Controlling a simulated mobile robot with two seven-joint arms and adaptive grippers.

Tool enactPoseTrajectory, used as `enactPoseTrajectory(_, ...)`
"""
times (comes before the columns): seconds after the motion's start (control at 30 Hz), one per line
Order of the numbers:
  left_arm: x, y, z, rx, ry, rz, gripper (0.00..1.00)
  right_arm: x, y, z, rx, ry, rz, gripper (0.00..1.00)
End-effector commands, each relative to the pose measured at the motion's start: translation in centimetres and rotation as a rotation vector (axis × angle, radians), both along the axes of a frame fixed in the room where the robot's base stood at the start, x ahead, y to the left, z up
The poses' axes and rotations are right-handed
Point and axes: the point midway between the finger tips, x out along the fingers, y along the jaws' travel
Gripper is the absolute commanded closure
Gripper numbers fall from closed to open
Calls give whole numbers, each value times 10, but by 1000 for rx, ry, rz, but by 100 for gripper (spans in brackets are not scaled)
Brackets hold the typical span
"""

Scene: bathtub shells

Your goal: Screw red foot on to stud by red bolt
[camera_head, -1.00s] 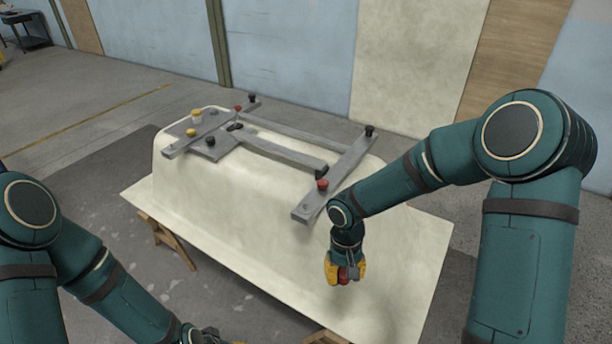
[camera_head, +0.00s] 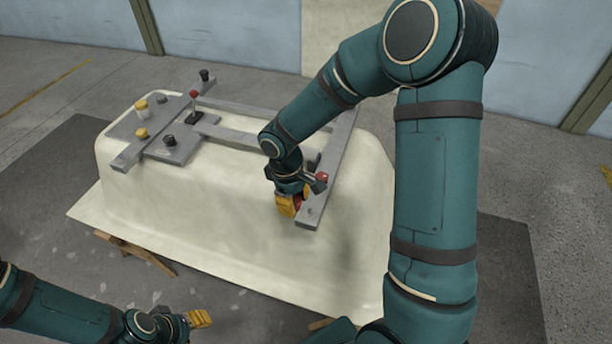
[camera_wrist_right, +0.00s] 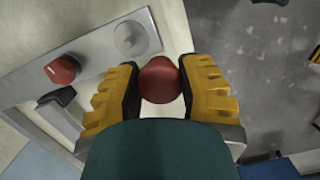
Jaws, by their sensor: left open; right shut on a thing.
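The red foot (camera_wrist_right: 160,80) is round and sits between the yellow fingers of my right gripper (camera_wrist_right: 160,92), which is shut on it. In the head view my right gripper (camera_head: 289,205) is at the near end of the right-hand grey bar (camera_head: 338,150), mostly covering the red foot. The red bolt (camera_head: 321,177) stands on that bar and also shows in the right wrist view (camera_wrist_right: 62,70). A round grey stud (camera_wrist_right: 130,38) is near the bar's end, apart from the foot. My left gripper (camera_head: 200,318) is open, low at the front.
The bar frame lies on an upturned cream tub shell (camera_head: 230,220). Another red piece (camera_head: 194,94) is further back. A wooden trestle (camera_head: 135,255) supports the shell.

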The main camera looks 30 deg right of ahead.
Motion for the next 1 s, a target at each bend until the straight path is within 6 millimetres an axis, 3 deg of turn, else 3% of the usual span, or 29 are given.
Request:
enactPoseTrajectory(0.1, 1, 0, 9, 0, -2, 2, 53, 0, -19, 20, -5, 0, 177, 97)
enactPoseTrajectory(0.37, 2, 0, 15, 1, -3, 5, 53, -2, -41, 38, -7, 12, 418, 97)
enactPoseTrajectory(1.0, 2, 0, 12, 1, -3, 5, 53, -2, -44, 35, -6, 17, 447, 97)
